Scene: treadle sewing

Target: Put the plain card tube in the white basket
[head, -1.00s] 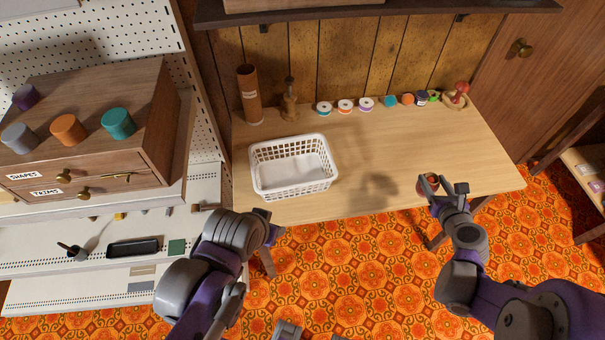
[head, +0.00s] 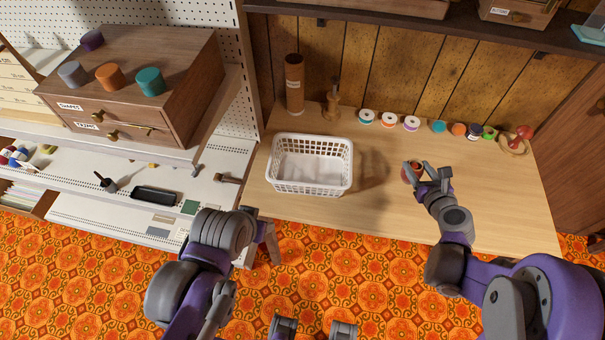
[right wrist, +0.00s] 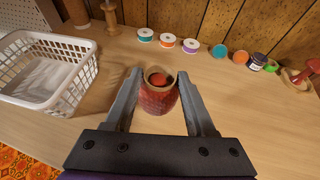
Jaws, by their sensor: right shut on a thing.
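The white basket (head: 268,178) stands on the left part of the table, empty as far as I can see; it also shows in the right wrist view (right wrist: 70,95). My right gripper (head: 421,168) is shut on a short, round, reddish hollow thing (right wrist: 158,97) with a tan rim and something orange-red inside its opening. It is held upright, right of the basket and apart from it. A tall brown tube (head: 294,85) with a small white label stands behind the basket. Which of these is the plain card tube I cannot tell for sure. My left gripper (head: 262,228) is low, near the table's front left corner.
A wooden spool stand (head: 331,103) is beside the tall tube. Several thread reels (head: 389,120) and small pots line the table's back, with a red-topped ring-shaped thing (head: 515,140) at the right. A drawer cabinet (head: 140,85) stands left. The table (head: 330,215) is clear in front.

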